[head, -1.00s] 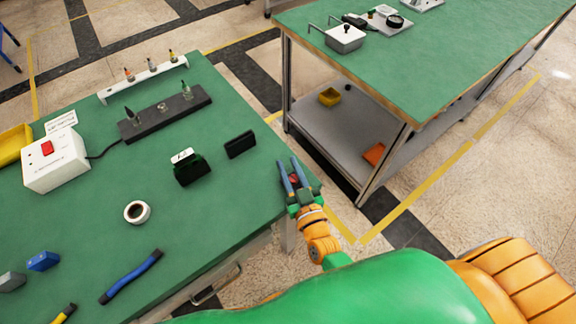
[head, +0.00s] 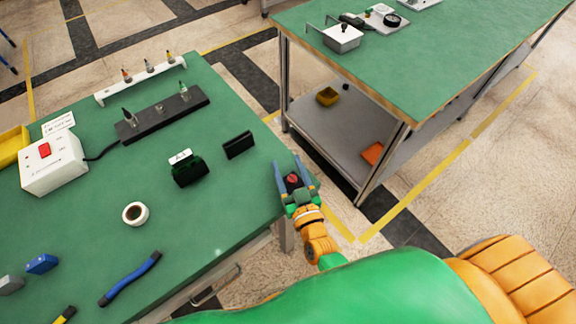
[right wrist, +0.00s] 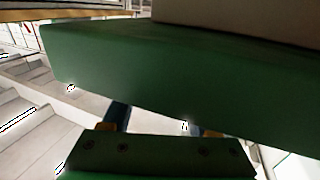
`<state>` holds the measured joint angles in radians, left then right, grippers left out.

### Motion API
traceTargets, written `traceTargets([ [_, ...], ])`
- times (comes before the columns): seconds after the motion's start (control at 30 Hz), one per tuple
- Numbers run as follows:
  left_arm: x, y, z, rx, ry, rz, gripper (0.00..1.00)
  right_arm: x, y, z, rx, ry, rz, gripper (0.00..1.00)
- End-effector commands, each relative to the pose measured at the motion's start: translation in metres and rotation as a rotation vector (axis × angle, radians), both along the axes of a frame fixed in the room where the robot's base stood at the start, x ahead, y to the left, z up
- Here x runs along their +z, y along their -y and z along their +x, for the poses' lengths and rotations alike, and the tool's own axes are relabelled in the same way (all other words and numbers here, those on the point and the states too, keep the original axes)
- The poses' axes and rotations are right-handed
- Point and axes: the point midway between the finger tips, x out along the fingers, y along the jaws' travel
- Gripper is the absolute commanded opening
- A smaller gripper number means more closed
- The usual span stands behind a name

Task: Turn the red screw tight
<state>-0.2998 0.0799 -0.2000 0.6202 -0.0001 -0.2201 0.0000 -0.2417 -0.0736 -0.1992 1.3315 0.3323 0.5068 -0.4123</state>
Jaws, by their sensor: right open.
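My right gripper (head: 292,175) is at the right edge of the near green table (head: 235,205), with its two blue fingers spread apart. A small red round piece (head: 292,178) shows between the fingers against a dark patch. It may be the red screw, but it is too small to tell, and I cannot tell whether the fingers touch it. In the right wrist view the gripper (right wrist: 164,122) shows only parts of its fingers, and a large dark green slab hides what lies beyond. No red screw shows there. My left gripper is not in view.
A white box with a red switch (head: 55,165), a black rail (head: 163,113), a dark green holder (head: 190,172), a black block (head: 238,145), a tape roll (head: 135,213) and a blue-handled tool (head: 130,278) lie on the near table. A second green-topped bench (head: 430,60) stands across an aisle.

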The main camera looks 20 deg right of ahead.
Motion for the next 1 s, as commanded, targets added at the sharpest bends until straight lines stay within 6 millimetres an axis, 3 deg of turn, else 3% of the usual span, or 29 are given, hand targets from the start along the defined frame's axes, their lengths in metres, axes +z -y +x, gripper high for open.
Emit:
traceTargets([
  [0.3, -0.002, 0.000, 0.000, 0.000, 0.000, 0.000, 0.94, -0.002, 0.001, -0.058, 0.000, -0.003, 0.000, 0.60],
  [0.4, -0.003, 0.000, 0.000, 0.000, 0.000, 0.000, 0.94, -0.001, 0.001, -0.068, 0.001, -0.002, -0.001, 0.60],
  [1.0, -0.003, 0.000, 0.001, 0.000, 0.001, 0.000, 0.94, 0.000, 0.001, -0.070, 0.000, 0.000, 0.000, 0.60],
])
